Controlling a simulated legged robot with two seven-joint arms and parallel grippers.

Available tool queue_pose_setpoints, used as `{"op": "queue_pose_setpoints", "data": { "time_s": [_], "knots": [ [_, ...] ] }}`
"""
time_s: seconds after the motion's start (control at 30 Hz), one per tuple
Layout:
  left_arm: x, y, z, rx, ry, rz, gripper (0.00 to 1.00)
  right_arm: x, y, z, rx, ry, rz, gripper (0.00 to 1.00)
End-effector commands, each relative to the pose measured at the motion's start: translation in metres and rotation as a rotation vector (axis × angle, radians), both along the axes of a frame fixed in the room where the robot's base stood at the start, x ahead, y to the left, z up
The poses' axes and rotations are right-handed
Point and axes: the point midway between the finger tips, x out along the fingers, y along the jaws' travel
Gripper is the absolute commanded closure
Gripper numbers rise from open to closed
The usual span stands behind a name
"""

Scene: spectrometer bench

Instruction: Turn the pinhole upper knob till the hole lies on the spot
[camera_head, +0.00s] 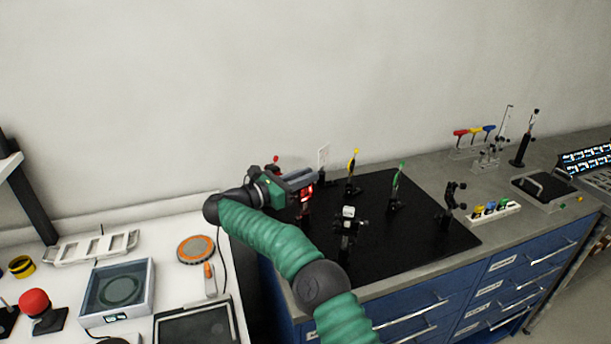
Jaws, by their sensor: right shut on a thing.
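My right gripper (308,180) is at the back left corner of the black breadboard (400,255), over a small mount with red parts (306,193). It is shut on a small part at the top of this mount, which looks like the pinhole upper knob; the fingers hide it. The pinhole's hole and the light spot are too small or hidden to make out. A white upright card (323,157) stands just behind the gripper, to its right. My left gripper is out of view.
On the breadboard stand a yellow-topped mount (352,172), a green-topped mount (398,185), a black mount (449,203) and a mount with a pale top (347,222) close to my right arm. A white bench with an orange disc (196,249) lies left.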

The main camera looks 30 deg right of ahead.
Motion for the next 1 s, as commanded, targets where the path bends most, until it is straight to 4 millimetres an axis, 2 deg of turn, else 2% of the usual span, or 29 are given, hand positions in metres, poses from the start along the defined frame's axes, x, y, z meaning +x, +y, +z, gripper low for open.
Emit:
{"op": "queue_pose_setpoints", "data": {
  "time_s": [0.3, 0.83, 0.87, 1.0],
  "knots": [
    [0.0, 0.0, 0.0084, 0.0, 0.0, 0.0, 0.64, 0.0015, 0.0009, 0.0011, -0.001, -0.002, -0.052, 1.0],
    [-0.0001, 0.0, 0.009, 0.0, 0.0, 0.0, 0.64, 0.002, 0.0005, 0.001, -0.003, -0.001, -0.06, 1.0],
    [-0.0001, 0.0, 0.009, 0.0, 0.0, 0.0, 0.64, 0.002, 0.0005, 0.001, -0.003, -0.001, -0.06, 0.82],
    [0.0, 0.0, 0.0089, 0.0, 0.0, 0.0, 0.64, 0.0016, 0.0003, 0.0008, -0.002, -0.001, -0.061, 0.64]
  ]
}}
